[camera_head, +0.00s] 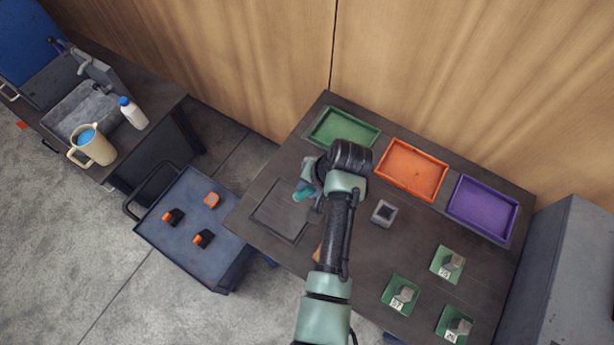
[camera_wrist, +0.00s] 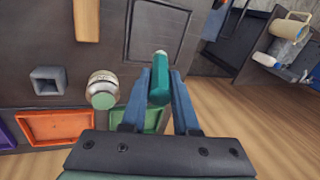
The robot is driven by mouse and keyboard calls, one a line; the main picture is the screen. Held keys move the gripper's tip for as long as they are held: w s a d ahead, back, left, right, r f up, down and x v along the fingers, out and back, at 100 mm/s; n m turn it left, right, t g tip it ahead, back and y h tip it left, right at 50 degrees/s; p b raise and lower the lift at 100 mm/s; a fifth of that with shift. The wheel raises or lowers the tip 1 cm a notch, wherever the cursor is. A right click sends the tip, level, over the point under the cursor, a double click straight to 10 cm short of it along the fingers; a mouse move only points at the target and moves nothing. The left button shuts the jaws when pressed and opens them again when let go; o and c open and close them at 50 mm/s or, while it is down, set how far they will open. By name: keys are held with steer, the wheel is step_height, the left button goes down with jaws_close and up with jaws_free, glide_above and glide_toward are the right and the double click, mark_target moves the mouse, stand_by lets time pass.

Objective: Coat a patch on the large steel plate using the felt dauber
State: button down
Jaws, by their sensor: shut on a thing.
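My gripper (camera_wrist: 160,85) is shut on a teal felt dauber (camera_wrist: 159,78), held between its two blue fingers. The dauber's teal body (camera_head: 303,193) also shows in the head view, beside my wrist. The large steel plate (camera_head: 276,212) is a dark square on the worktable, left of my gripper in the head view. It also shows in the wrist view (camera_wrist: 158,30), past the dauber's end. The dauber appears apart from the plate. A round silver-topped container (camera_wrist: 103,90) is left of the dauber in the wrist view. My arm hides part of the table.
Green (camera_head: 342,130), orange (camera_head: 412,169) and purple (camera_head: 483,208) trays line the table's back edge. A grey square holder (camera_head: 383,213) stands right of my arm. Several green pads with grey blocks (camera_head: 448,264) lie at the right. A blue cart (camera_head: 195,232) stands left of the table.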

step_height(320, 180, down, 5)
steer(key=b, duration=0.5)
steer(key=shift+r, duration=0.1)
